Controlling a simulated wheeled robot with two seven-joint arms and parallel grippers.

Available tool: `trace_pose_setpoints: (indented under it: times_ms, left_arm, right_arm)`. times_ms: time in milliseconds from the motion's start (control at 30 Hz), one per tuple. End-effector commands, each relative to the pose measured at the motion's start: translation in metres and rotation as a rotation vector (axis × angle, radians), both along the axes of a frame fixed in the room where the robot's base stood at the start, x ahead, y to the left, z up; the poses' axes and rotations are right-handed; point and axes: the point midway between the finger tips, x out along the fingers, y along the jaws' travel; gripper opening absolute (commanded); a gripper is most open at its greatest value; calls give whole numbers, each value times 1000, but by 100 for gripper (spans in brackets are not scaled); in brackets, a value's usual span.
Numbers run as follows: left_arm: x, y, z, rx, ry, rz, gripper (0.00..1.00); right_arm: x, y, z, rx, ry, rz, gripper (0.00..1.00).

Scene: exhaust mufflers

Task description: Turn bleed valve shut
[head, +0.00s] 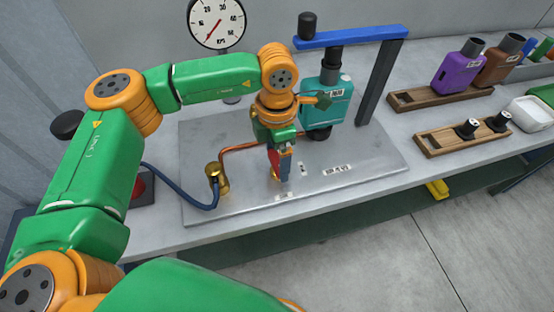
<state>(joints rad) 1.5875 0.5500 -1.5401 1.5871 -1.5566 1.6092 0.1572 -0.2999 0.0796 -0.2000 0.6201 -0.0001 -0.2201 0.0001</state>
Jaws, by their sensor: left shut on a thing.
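My left gripper (279,176) points down over the grey metal plate (355,180), near its middle. It is shut on the bleed valve, which is mostly hidden behind the fingers; only a bit of brass (273,174) shows low beside them. The valve handle's angle cannot be told. A copper pipe (240,146) runs from behind the gripper to a brass fitting (217,177) on the left, where a dark blue hose (190,203) joins. A round pressure gauge (217,23) stands behind, its needle pointing to lower left. My right gripper is not in view.
A teal muffler (327,100) stands under a blue bar (355,36) on a dark post (382,80), close to the gripper's right. Wooden racks (440,97) with purple (460,72) and brown mufflers stand farther right. The plate's front right is clear.

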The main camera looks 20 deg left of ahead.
Motion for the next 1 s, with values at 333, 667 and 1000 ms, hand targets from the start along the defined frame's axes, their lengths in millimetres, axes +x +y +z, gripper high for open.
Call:
trace_pose_setpoints:
  times_ms: [333, 667, 1000]
  left_arm:
    - [-1, 0, -1, 1, 3, -101, 32]
    - [-1, 0, -1, 2, 4, -114, 32]
    - [-1, 0, -1, 0, 3, -113, 100]
  right_arm:
    - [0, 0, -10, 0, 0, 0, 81]
    - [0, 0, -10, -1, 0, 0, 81]
    - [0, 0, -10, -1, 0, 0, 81]
